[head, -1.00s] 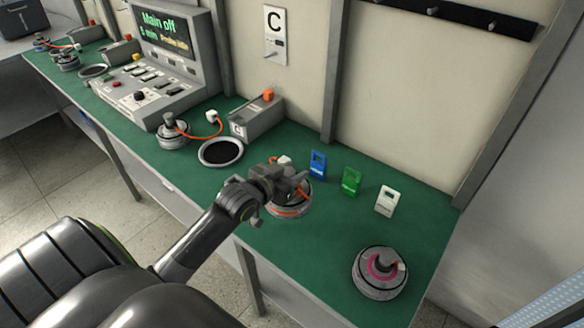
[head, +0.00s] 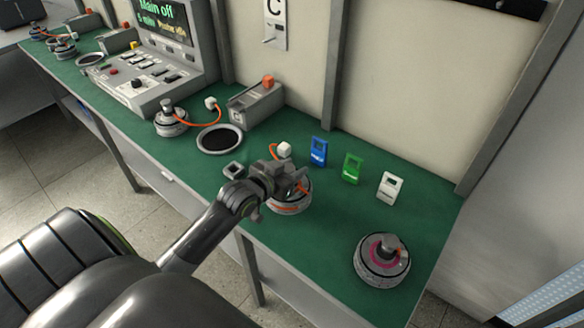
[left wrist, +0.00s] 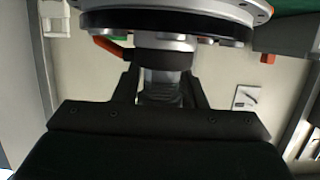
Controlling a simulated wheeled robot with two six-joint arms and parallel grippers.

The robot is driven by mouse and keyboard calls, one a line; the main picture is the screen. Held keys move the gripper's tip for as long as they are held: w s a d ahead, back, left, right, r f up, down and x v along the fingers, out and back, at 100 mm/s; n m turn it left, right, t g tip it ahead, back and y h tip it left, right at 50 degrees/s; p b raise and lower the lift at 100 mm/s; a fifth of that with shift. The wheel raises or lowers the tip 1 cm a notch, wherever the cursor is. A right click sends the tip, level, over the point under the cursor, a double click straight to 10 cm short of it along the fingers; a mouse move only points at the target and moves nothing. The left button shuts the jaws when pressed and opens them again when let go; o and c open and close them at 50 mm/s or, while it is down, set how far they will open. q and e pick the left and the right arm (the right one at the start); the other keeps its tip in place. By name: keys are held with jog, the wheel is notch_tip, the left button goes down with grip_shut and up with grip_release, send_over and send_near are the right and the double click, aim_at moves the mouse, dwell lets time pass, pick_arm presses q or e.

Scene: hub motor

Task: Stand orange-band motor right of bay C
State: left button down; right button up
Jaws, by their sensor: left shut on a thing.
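The orange-band motor (head: 290,200) is a grey disc with an orange stripe, upright on or just above the green bench, right of bay C; I cannot tell if it touches. My left gripper (head: 284,178) is shut on its top shaft and hides part of it. In the left wrist view the shaft (left wrist: 163,65) sits between the fingers. An orange lead with a white plug (head: 284,149) lies behind it. Bay C has a dark round pad (head: 220,139) and a grey box (head: 255,103) under the C sign (head: 275,22). My right gripper is not in view.
A pink-band motor (head: 382,262) stands at the bench's right front. Blue (head: 319,151), green (head: 352,168) and white (head: 390,187) tags stand along the back. Another motor (head: 171,120) with an orange lead stands left of the pad. A small dark square piece (head: 233,170) lies left of my gripper.

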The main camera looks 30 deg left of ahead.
pick_arm(q)
jog(key=shift+r, duration=0.1)
jog(key=shift+f+b, duration=0.4)
jog(key=shift+f, duration=0.25)
jog(key=shift+f, duration=0.1)
jog(key=shift+f, duration=0.4)
jog(key=shift+d+f+b, duration=0.1)
jog(key=shift+f+b, duration=0.5)
dwell(0.6)
jog(key=c, duration=0.9)
grip_release()
jog(key=shift+o, duration=0.4)
jog(key=shift+s+f, duration=0.15)
jog(key=shift+f, duration=0.2)
jog(key=v, duration=1.7)
jog(key=shift+r+p, duration=0.3)
jog(key=shift+p, duration=0.15)
